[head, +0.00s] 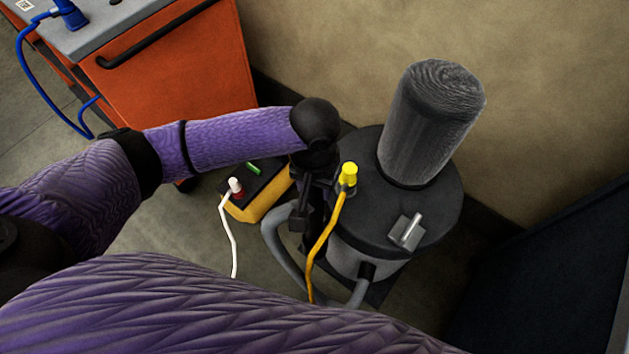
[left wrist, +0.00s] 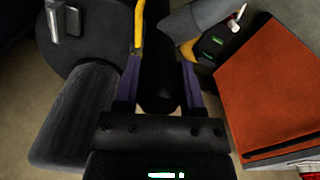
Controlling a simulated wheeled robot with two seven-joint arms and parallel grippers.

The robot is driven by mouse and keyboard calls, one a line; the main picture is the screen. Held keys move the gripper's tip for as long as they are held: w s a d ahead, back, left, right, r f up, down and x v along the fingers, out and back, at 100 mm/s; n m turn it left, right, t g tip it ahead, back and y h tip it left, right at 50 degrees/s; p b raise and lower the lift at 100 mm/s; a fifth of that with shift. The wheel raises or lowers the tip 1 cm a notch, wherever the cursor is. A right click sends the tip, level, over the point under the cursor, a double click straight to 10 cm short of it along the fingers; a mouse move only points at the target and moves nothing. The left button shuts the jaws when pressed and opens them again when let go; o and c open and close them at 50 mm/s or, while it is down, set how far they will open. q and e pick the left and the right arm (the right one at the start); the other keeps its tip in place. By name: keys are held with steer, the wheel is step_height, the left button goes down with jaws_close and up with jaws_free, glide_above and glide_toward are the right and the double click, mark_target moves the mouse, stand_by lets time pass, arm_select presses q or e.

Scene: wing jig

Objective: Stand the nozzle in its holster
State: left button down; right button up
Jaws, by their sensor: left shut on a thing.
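My left gripper (head: 304,205) is beside the left edge of the dark vacuum's lid (head: 400,232), pointing down. In the left wrist view its two purple fingers (left wrist: 160,82) are closed on the sides of a black cylinder, which I take to be the nozzle (left wrist: 159,60). A grey hose (head: 275,240) loops just below the gripper, and it shows in the left wrist view (left wrist: 203,18). I cannot make out the holster apart from the dark parts by the gripper, nor tell whether the nozzle is in it. My right gripper is out of view.
A tall grey cylinder (head: 432,120) stands on the lid, near a yellow plug (head: 348,176) with a yellow cable. A yellow-black power box (head: 258,190) with a white plug lies left. An orange cabinet (head: 170,75) stands behind, and a dark panel (head: 555,270) at right.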

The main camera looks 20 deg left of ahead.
mark_target(314, 205)
arm_select(q)
steer(key=shift+s+f, duration=0.1)
steer(key=shift+f, duration=0.4)
steer(key=shift+f, duration=0.4)
steer(key=shift+f+b, duration=0.4)
steer(key=shift+f, duration=1.25)
steer(key=shift+s+f, duration=0.15)
steer(key=shift+f, duration=0.55)
steer(key=shift+b, duration=0.3)
